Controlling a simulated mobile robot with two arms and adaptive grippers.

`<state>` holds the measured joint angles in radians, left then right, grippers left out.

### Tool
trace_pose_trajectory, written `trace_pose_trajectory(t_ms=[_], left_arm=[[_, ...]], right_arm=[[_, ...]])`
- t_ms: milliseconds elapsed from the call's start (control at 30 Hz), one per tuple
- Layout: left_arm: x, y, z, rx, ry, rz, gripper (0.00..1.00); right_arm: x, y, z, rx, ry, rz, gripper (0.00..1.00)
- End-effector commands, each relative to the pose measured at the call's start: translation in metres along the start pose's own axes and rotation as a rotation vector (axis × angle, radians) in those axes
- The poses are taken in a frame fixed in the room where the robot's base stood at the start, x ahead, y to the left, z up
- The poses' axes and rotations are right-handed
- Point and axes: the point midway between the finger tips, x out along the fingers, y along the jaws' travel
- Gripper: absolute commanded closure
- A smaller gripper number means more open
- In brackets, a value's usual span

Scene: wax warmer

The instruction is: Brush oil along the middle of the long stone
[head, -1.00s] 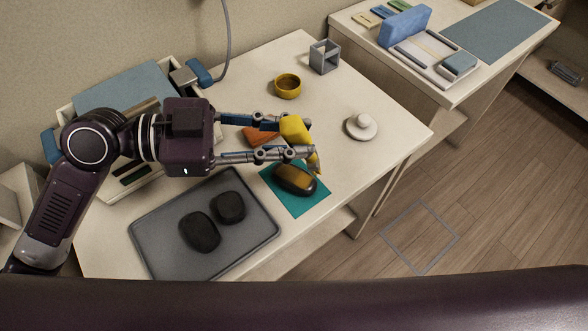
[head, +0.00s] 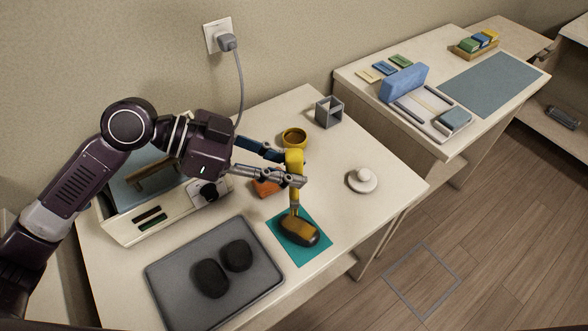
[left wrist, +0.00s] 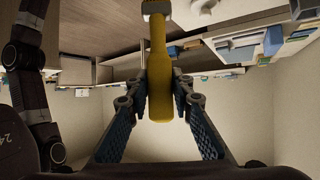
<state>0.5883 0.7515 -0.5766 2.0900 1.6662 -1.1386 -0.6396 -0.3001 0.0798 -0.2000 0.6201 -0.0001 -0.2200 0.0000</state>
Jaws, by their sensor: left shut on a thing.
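My left gripper (head: 282,168) is shut on a yellow brush (head: 294,162). The brush is nearly upright, bristles down, and its handle also shows between the fingers in the left wrist view (left wrist: 160,75). The long dark stone (head: 300,231) lies on a teal mat (head: 312,256), with an amber, shiny patch over much of its top. The brush's lower end is at the stone's far edge and seems to touch it; the exact contact is too small to tell. My right gripper is not in view.
Two round dark stones (head: 211,278) lie on a grey tray (head: 174,294) at front left. An orange item (head: 265,187), a mustard cup (head: 294,138), a grey square holder (head: 329,112) and a white lidded dish (head: 362,180) stand around. A cream box (head: 128,232) is at left.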

Motion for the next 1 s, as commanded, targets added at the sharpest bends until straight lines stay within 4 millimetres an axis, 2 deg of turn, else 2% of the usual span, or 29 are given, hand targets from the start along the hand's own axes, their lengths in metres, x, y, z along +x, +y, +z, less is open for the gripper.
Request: trace_pose_trajectory(t_ms=[367,1000], left_arm=[[0.0,0.0,0.0,-0.001,-0.001,0.0,1.0],[0.025,0.0,0.045,-0.001,0.0,0.0,1.0]], right_arm=[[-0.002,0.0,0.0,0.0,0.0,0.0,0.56],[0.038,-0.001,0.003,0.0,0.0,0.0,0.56]])
